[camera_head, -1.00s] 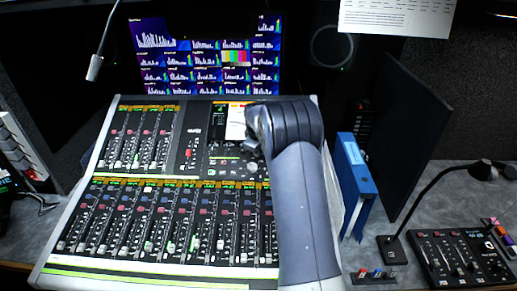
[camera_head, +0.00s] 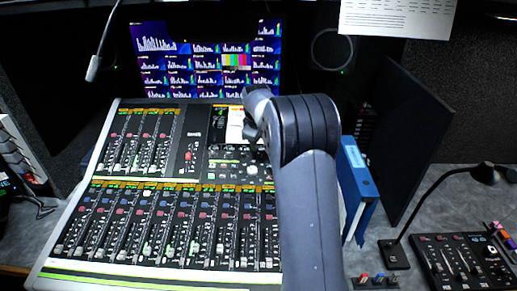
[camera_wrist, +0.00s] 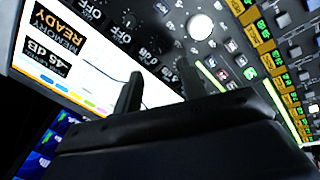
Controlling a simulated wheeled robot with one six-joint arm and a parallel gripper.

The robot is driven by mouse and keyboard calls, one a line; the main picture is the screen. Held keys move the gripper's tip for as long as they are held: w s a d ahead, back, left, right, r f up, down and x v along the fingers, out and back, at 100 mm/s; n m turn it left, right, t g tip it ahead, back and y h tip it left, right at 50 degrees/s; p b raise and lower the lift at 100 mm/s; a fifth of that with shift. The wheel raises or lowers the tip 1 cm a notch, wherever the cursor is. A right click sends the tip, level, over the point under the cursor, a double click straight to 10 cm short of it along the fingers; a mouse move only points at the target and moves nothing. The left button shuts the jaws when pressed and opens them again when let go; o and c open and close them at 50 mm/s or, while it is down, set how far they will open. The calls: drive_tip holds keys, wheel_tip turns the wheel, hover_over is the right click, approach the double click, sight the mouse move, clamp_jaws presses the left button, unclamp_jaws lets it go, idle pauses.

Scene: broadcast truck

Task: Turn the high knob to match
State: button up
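The mixing console (camera_head: 181,150) fills the middle of the head view. Its upper section has a small lit screen (camera_head: 235,122), which shows as "MEMORY READY" and "-45 dB" in the wrist view (camera_wrist: 62,48). A row of small dark knobs (camera_wrist: 148,57) runs beside that screen, with lit labels such as "OFF" and "0dB". I cannot read which one is the high knob. My gripper (camera_wrist: 160,86) is open and empty. Its two dark fingers stand apart over the screen's edge, the right one close to the knob row. Contact cannot be told. In the head view my arm partly hides this area.
A large white knob (camera_wrist: 200,27) lies beyond the small knobs. Monitors (camera_head: 207,60) stand behind the console and a gooseneck microphone (camera_head: 93,68) hangs at its left. A blue binder (camera_head: 357,180) stands close right of my arm. A small fader panel (camera_head: 462,262) is at the far right.

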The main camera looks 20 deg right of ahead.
sight(259, 153)
drive_tip(key=v, duration=0.2)
drive_tip(key=shift+s+r, duration=0.15)
drive_tip(key=shift+r, duration=0.15)
drive_tip(key=p+x, duration=0.1)
drive_tip(key=x, duration=1)
drive_tip(key=shift+r, duration=0.15)
